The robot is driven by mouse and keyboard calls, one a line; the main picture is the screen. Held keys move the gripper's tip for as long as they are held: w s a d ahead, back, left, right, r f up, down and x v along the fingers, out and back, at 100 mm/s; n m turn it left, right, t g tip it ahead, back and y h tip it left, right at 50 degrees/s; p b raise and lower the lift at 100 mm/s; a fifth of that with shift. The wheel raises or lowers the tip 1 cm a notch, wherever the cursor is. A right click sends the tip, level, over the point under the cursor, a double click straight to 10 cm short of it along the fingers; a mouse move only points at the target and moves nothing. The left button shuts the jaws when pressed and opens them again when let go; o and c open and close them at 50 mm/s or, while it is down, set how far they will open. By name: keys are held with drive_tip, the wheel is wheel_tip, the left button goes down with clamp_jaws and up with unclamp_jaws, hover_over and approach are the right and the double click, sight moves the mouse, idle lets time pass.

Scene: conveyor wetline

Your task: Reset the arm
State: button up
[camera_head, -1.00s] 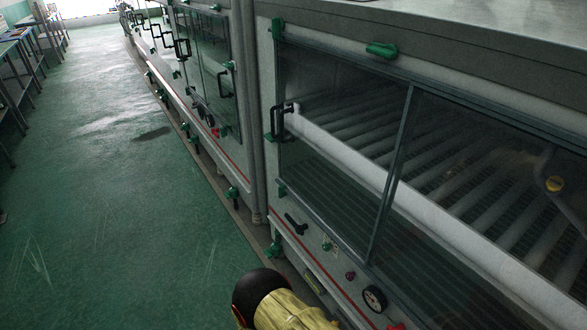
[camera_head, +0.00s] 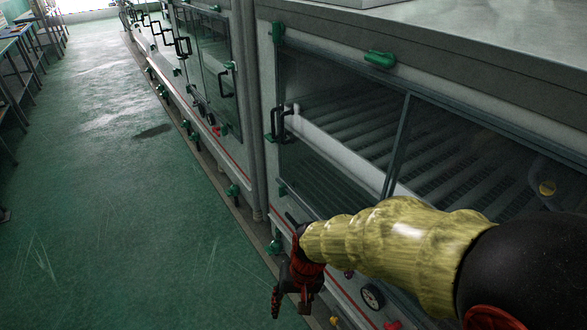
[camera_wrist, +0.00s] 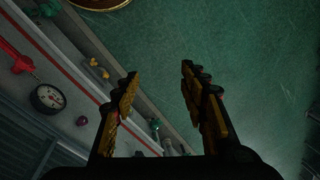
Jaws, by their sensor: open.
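My gripper (camera_head: 293,300) shows at the lower middle of the head view, at the end of my yellow-sleeved arm. It hangs low beside the front of the wetline machine (camera_head: 262,60). In the wrist view my gripper (camera_wrist: 158,82) has its two yellow-and-black fingers wide apart. Nothing is between them, only green floor behind. My arm crosses in front of the machine's lower glass door and hides part of its lower panel.
The machine's panel carries a pressure gauge (camera_head: 372,297), also left in the wrist view (camera_wrist: 47,97), and a red valve handle (camera_wrist: 17,57). A black door handle (camera_head: 281,122) sticks out. Tables (camera_head: 22,40) stand far left. The green floor (camera_head: 130,230) between is clear.

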drive_tip(key=s+d+r+t+h+p, duration=0.1)
drive_tip(key=s+d+r+t, duration=0.2)
drive_tip(key=d+r, duration=0.7)
drive_tip(key=s+d+r+t+h+p, duration=0.1)
drive_tip(key=s+d+r+t+p, duration=0.1)
drive_tip(key=s+d+r, duration=0.4)
drive_tip(key=d+r, duration=0.4)
drive_tip(key=r, duration=0.5)
drive_tip(key=shift+r+m+t+p, duration=0.3)
drive_tip(key=shift+r+m+t, duration=0.1)
